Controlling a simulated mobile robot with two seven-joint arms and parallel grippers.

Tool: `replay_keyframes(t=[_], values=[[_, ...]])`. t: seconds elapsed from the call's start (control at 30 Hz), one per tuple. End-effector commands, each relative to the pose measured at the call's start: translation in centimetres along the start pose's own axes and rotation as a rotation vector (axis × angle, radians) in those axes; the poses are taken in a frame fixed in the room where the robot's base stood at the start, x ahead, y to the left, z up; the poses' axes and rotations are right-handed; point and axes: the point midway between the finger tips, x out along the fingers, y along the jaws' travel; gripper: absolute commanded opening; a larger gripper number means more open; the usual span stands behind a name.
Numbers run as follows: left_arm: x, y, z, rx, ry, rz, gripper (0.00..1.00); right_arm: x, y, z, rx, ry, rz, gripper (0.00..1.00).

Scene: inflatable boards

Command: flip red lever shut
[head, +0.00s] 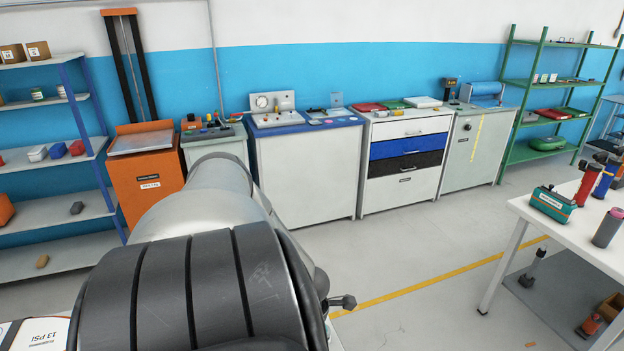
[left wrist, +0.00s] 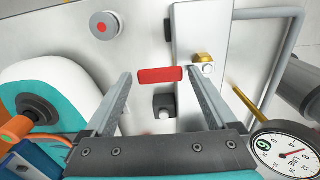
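In the left wrist view a short red lever (left wrist: 151,75) lies crosswise in front of a pale panel, next to a grey upright plate (left wrist: 186,40). My left gripper (left wrist: 160,79) is open, with one finger on each side of the lever. I cannot tell whether either finger touches it. A dark block with a light round end (left wrist: 165,104) sits just below the lever. In the head view my arm fills the lower left, and the lever cannot be made out there. My right gripper is in neither view.
Close to my left gripper are a red round button (left wrist: 103,26), a brass fitting (left wrist: 203,58), a dial gauge (left wrist: 288,151) and a white-and-teal item (left wrist: 50,75). In the head view, cabinets line the wall, a white table (head: 575,232) stands right, and the middle floor is open.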

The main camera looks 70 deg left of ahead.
Motion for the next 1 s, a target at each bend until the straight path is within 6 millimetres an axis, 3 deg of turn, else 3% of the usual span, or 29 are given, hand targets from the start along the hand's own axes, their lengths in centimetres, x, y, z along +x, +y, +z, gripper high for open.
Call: replay_keyframes(t=[0.33,0.47,1.0], values=[[-0.1,0.0,0.0,-0.004,0.001,0.0,1.0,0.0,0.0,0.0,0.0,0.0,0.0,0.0],[-1.1,0.1,0.0,-0.003,0.001,0.002,1.0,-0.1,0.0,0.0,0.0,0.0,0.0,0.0],[-10.4,0.1,0.0,-0.001,0.001,0.003,1.0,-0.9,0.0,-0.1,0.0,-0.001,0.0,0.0]])
